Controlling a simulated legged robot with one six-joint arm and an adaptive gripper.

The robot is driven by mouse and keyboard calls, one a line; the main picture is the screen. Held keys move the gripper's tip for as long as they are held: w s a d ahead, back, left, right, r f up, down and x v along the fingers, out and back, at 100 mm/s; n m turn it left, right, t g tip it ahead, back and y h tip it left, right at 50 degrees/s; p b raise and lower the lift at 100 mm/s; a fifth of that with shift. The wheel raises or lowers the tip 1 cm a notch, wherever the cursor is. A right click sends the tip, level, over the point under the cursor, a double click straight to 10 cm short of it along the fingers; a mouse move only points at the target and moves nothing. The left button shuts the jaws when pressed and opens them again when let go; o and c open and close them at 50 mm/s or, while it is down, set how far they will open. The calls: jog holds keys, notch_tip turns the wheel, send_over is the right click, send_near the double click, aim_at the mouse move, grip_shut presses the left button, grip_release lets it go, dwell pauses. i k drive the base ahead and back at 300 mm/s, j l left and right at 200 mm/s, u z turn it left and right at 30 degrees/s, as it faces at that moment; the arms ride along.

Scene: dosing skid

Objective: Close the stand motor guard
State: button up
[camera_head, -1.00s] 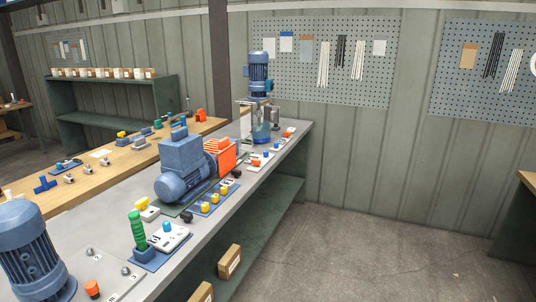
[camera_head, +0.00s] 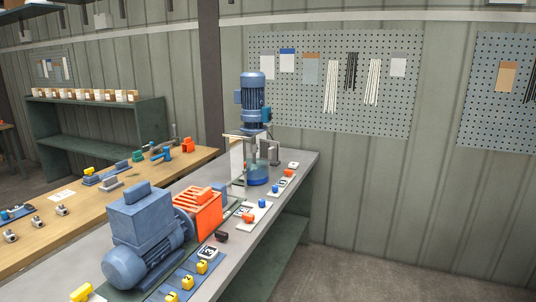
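A blue vertical motor (camera_head: 253,102) stands on top of a grey metal stand (camera_head: 246,136) at the far end of the grey bench. A round blue base (camera_head: 258,174) sits under it. A pale upright panel (camera_head: 236,155) shows at the stand's left side, and a grey bracket-like part (camera_head: 273,153) at its right. Either may belong to the guard; I cannot tell which, nor how far open it is. My gripper is not in view.
A blue horizontal motor unit (camera_head: 145,238) with an orange slotted cover (camera_head: 197,212) stands nearer on the grey bench (camera_head: 228,257). Small yellow, blue and orange controls line the front edge. A wooden bench (camera_head: 38,236) runs along the left. Open floor (camera_head: 350,272) lies right.

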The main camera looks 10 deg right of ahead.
aim_at(269, 150)
jog(key=i+l, duration=0.25)
jog(key=i, duration=0.4)
jog(key=i+l+z, duration=0.1)
jog(key=i+l, duration=0.15)
jog(key=i, duration=0.45)
jog(key=i+l+z, duration=0.1)
jog(key=i, duration=0.55)
jog(key=i+l, duration=0.25)
jog(key=i, duration=0.45)
